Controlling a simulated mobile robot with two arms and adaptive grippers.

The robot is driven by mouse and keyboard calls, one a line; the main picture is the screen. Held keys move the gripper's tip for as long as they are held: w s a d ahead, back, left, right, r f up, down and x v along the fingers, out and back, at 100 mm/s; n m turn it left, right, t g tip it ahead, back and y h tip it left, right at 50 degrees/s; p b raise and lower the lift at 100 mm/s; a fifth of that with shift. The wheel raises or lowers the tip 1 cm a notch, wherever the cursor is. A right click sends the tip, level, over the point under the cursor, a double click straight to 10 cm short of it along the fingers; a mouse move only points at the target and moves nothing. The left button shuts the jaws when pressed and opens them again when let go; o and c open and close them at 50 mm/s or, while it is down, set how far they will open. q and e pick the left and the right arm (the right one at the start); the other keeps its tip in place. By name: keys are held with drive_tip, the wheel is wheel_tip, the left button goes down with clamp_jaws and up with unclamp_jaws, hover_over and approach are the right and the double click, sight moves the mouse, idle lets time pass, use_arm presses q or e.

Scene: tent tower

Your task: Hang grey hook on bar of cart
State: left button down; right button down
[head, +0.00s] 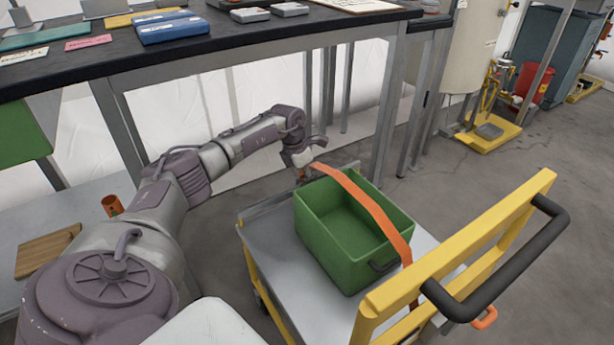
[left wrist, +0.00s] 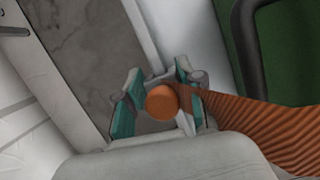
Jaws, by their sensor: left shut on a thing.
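The cart (head: 274,240) has a grey deck, a yellow upright frame (head: 470,245) and a black handle bar (head: 520,270) at the right. An orange strap (head: 375,210) runs over the green crate (head: 330,245) from my left gripper to the yellow frame. My left gripper (head: 304,172) is at the cart's far end, beyond the crate. In the left wrist view its teal-padded fingers are closed around a round orange end piece (left wrist: 161,102), next to the ribbed strap (left wrist: 270,130). I cannot make out a grey hook. An orange hook (head: 485,318) hangs beneath the black handle. My right gripper is out of view.
A dark-topped workbench (head: 230,50) with boxes and cards stands behind the cart, its metal legs close to my left arm. A wooden board (head: 45,250) and an orange cup (head: 112,205) are at the left. Grey floor is clear at the right.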

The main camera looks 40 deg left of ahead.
use_arm(q)
drive_tip(key=shift+f+b, duration=0.3)
drive_tip(key=shift+f, duration=0.35)
idle(0.6)
drive_tip(key=c, duration=0.6)
unclamp_jaws()
drive_tip(key=shift+c, duration=0.2)
drive_tip(key=v, duration=1.2)
